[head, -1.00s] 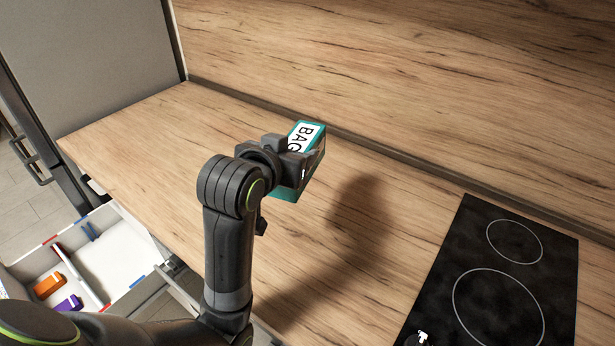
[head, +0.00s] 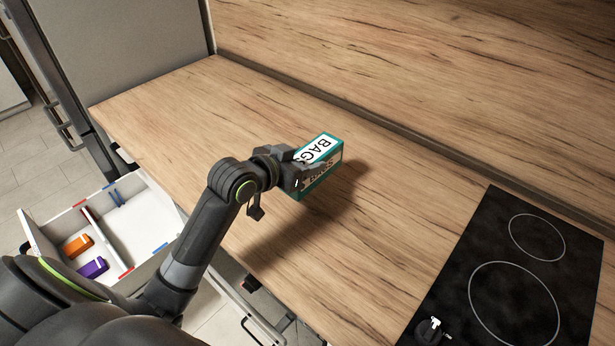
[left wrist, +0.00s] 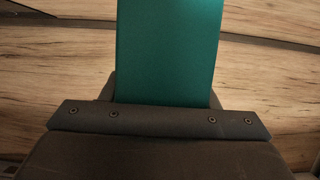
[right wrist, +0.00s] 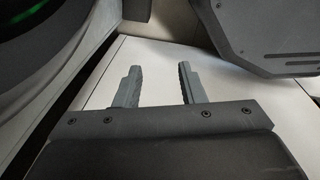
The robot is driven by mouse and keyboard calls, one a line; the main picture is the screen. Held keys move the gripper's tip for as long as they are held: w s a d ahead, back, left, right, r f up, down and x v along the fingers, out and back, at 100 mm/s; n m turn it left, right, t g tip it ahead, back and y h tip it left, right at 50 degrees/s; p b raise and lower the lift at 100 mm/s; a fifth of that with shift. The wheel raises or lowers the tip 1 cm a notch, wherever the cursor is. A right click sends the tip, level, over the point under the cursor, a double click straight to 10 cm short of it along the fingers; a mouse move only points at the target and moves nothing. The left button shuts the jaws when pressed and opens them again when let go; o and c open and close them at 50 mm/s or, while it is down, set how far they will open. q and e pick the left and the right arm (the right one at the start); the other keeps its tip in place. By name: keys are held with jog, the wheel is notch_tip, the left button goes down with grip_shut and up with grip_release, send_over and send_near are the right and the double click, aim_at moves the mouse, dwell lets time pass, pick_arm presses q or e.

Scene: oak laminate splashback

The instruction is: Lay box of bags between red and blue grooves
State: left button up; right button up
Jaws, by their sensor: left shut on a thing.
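In the left wrist view the teal side of the box (left wrist: 168,50) fills the space between the fingers. The open drawer (head: 150,225) is at the lower left, with red and blue marks on its rims. A red mark (head: 126,272) and a blue mark (head: 160,248) show on its near rim. My right gripper (right wrist: 158,88) is open and empty in the right wrist view.
A divider splits the drawer. An orange item (head: 78,245) and a purple item (head: 92,267) lie in its left part; the right part looks mostly clear, with a blue piece (head: 117,196) at its back. A black hob (head: 510,270) is at the right.

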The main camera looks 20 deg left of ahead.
pick_arm(q)
jog(key=shift+f, duration=2.75)
jog(key=shift+f, duration=0.2)
jog(key=o, duration=1.2)
